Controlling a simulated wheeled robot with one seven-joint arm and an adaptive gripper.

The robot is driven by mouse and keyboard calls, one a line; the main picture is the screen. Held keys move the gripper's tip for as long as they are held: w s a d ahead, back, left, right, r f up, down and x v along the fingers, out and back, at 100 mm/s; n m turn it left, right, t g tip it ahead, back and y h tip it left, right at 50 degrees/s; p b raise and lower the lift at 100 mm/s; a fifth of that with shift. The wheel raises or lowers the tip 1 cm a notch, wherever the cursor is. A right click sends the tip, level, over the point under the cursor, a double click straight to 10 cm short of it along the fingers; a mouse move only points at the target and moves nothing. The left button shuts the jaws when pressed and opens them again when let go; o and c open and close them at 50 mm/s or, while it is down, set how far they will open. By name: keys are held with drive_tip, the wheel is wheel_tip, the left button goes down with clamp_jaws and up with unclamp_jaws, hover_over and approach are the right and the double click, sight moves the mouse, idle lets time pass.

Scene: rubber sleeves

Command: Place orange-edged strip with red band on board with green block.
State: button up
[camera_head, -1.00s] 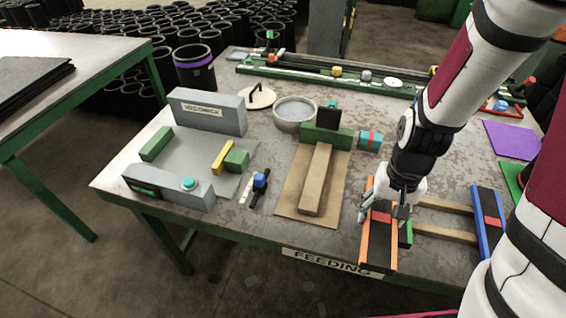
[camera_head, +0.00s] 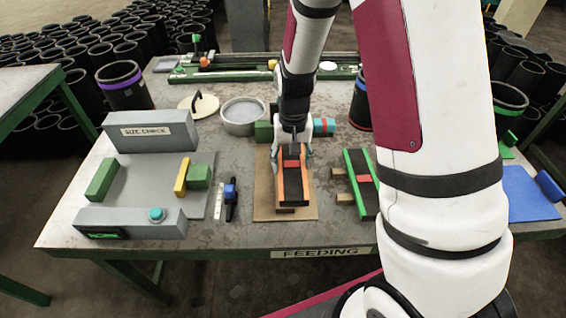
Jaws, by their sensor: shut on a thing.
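The green block (camera_head: 263,131) stands at the far end of the board, partly hidden behind my gripper.
A green-edged strip with a red band (camera_head: 361,181) lies right of the board. A grey check fixture (camera_head: 150,131) with green and yellow blocks stands left. A round grey pan (camera_head: 243,114) sits behind.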

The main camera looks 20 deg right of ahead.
sight(283, 157)
drive_tip(key=shift+w+a+f, duration=0.1)
drive_tip(key=shift+w+a, duration=0.15)
drive_tip(key=shift+w, duration=0.45)
drive_tip(key=shift+w+a+f, duration=0.1)
drive_tip(key=shift+w+a, duration=0.15)
drive_tip(key=shift+w, duration=0.45)
drive_tip(key=shift+w+f, duration=0.15)
drive_tip(key=shift+f, duration=1.55)
drive_tip(key=shift+f, duration=0.2)
drive_tip(key=o, duration=1.2)
